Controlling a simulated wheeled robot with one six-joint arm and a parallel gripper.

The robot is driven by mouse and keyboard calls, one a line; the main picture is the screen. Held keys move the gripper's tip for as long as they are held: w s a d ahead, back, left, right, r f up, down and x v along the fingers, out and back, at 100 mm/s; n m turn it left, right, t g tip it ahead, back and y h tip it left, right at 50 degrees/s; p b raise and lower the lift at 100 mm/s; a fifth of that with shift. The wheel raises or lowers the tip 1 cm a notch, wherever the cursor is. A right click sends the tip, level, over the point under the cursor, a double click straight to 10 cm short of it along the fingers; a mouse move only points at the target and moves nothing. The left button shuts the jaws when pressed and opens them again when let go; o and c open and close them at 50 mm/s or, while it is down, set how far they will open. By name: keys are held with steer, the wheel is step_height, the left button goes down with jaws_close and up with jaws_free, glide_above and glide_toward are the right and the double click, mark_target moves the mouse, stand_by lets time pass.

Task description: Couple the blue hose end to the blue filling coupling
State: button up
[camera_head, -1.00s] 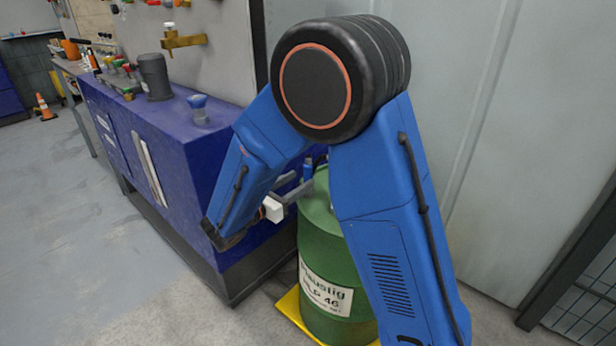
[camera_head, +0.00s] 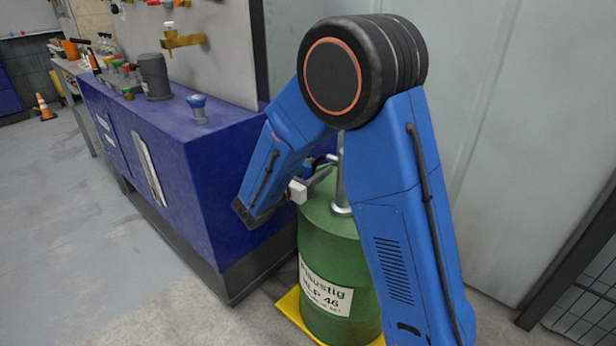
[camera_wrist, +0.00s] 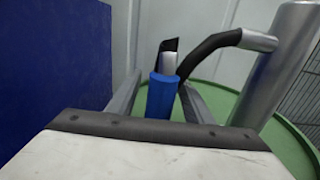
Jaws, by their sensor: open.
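The blue hose end (camera_wrist: 161,97) stands upright between the two fingers of my gripper (camera_wrist: 160,98) in the wrist view. The fingers are apart, one on each side of it, and I cannot tell whether either touches it. In the head view my gripper (camera_head: 318,172) is over the green drum, and the blue hose end (camera_head: 307,167) shows small beside the fingers, partly hidden by my arm. A blue-topped fitting, which looks like the blue filling coupling (camera_head: 197,102), stands on top of the blue cabinet, left of my arm.
The green drum (camera_head: 325,240) stands on a yellow base (camera_head: 290,305). A metal pipe (camera_wrist: 280,65) rises from the drum, with a black hose (camera_wrist: 205,50) beside the hose end. The blue cabinet (camera_head: 190,165) carries a dark motor-like cylinder (camera_head: 154,76).

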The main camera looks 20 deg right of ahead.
jaws_close()
